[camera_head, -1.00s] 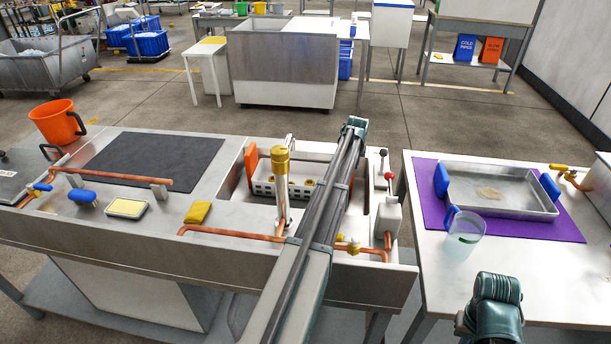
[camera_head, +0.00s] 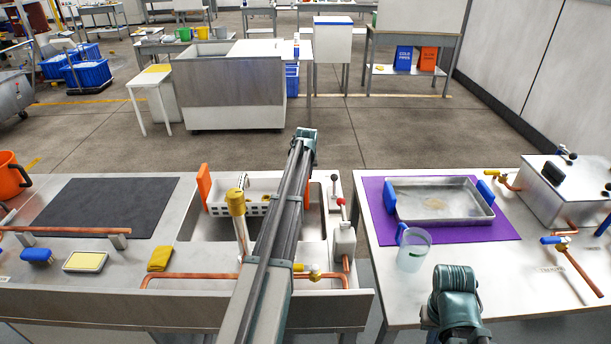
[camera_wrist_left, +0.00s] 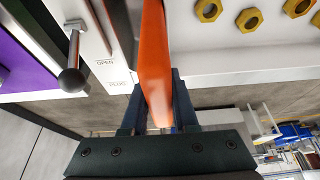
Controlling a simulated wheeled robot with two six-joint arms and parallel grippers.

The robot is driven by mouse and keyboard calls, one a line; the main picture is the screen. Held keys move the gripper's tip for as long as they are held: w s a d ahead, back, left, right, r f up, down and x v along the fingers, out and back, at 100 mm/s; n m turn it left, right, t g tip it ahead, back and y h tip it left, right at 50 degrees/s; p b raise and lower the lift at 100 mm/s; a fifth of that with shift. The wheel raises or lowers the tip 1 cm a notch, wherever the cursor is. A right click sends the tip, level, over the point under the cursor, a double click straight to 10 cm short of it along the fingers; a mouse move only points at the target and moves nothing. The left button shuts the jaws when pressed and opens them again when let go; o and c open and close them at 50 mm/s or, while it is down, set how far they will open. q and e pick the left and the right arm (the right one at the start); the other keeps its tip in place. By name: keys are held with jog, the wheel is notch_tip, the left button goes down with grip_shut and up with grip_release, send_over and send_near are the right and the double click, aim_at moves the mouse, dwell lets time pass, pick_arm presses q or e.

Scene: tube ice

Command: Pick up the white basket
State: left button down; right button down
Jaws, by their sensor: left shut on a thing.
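The white basket (camera_head: 262,189) is at the sink (camera_head: 212,228), with holes along its side and an orange handle (camera_head: 204,186) at its left end. My left arm crosses in front of its right part. In the left wrist view my left gripper (camera_wrist_left: 156,104) is shut on the other orange handle (camera_wrist_left: 154,55), one finger on each side. In the head view this gripper is hidden by my arm. Only a link of my right arm shows at lower right; its gripper is out of view.
Copper pipe runs along the front. On the right table are a metal tray (camera_head: 440,215) on a purple mat (camera_head: 378,202) and a clear cup (camera_head: 412,252).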

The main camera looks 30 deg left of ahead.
pick_arm(q)
notch_tip(320, 180, up, 11)
jog(key=p, duration=0.9)
jog(key=shift+f, duration=0.15)
